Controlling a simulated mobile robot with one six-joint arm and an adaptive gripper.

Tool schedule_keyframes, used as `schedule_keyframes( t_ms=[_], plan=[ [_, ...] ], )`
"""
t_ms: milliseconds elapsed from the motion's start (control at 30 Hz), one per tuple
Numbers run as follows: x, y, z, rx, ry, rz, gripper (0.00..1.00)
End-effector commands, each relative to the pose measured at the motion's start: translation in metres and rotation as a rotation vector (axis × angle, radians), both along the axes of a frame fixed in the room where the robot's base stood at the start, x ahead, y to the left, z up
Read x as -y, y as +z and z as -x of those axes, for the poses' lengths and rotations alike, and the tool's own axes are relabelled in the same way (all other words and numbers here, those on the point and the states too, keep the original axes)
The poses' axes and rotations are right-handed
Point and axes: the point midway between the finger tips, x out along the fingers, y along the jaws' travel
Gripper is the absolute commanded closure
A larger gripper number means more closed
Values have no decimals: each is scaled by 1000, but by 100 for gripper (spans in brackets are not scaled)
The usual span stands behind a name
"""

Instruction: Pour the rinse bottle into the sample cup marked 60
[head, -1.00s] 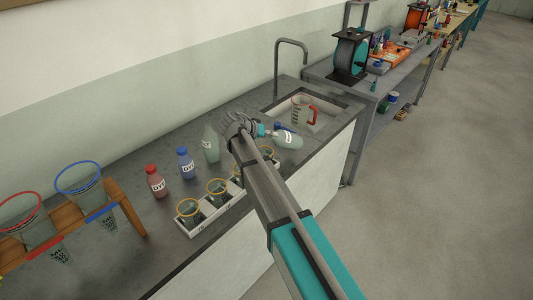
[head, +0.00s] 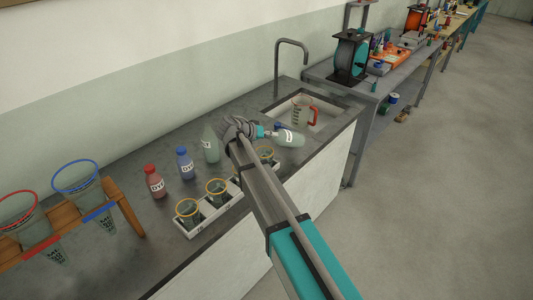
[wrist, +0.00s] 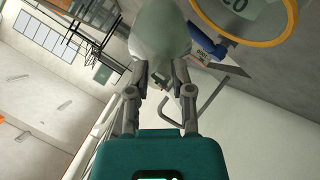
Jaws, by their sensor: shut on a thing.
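The bottle is strongly tilted, held above the counter near the sink. In the wrist view the fingers (wrist: 160,88) close on the bottle (wrist: 160,32). Yellow-rimmed sample cups (head: 188,212) (head: 217,190) (head: 266,154) stand in a white rack (head: 206,224); my arm hides part of the row. A yellow-rimmed cup (wrist: 246,38) with a partly cut-off, possibly 60 label shows beside the bottle in the wrist view. I cannot see liquid leaving the bottle.
A red bottle (head: 155,182), a blue bottle (head: 186,164) and a pale-green bottle (head: 210,145) stand behind the rack. A wooden stand (head: 125,207) holds two funnel-like vessels at left. A red-handled jug (head: 301,111) stands in the sink (head: 326,119).

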Motion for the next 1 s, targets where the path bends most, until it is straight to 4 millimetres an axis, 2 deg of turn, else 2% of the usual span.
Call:
schedule_keyframes(
  t_ms=[1000],
  plan=[
    [-1, 1, 0, 50, -1, 66, 100]
  ],
)
